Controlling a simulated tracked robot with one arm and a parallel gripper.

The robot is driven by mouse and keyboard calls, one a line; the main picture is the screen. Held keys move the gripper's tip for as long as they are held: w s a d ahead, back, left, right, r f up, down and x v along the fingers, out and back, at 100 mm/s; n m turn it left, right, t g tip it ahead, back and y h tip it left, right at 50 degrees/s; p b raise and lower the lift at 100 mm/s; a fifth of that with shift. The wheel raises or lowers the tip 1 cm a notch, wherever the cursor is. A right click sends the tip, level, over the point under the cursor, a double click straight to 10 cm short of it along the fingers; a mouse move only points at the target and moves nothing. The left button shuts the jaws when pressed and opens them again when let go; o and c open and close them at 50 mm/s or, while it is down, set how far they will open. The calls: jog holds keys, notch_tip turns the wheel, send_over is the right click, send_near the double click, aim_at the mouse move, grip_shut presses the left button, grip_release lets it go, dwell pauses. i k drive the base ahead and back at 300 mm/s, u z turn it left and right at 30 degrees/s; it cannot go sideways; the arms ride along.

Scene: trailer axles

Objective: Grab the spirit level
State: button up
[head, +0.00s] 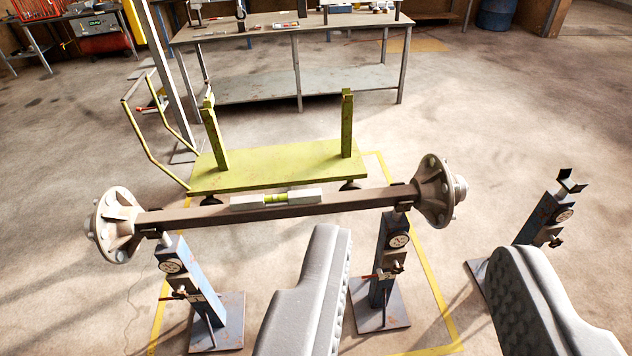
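The spirit level (302,197) is a short silver bar with a yellow-green vial (276,198) at its middle. It lies lengthwise on top of the brown axle beam (365,201), roughly at the beam's centre. My gripper (419,240) shows at the bottom of the head view, with two grey padded fingers spread wide apart. Nothing is between the fingers except the view of a stand and the floor. The level is up and to the left of the fingers, beyond the left fingertip. No contact with it shows.
Blue stands (190,287) and (384,268) hold the axle, with round hubs (118,225) and (433,191) at its ends. Another stand (547,215) is empty at right. A green trolley (280,165) and workbench (290,32) are behind. Floor at right is open.

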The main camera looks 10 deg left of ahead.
aim_at(315, 195)
jog(key=z, duration=0.25)
jog(key=i, duration=1.85)
jog(key=u, duration=0.4)
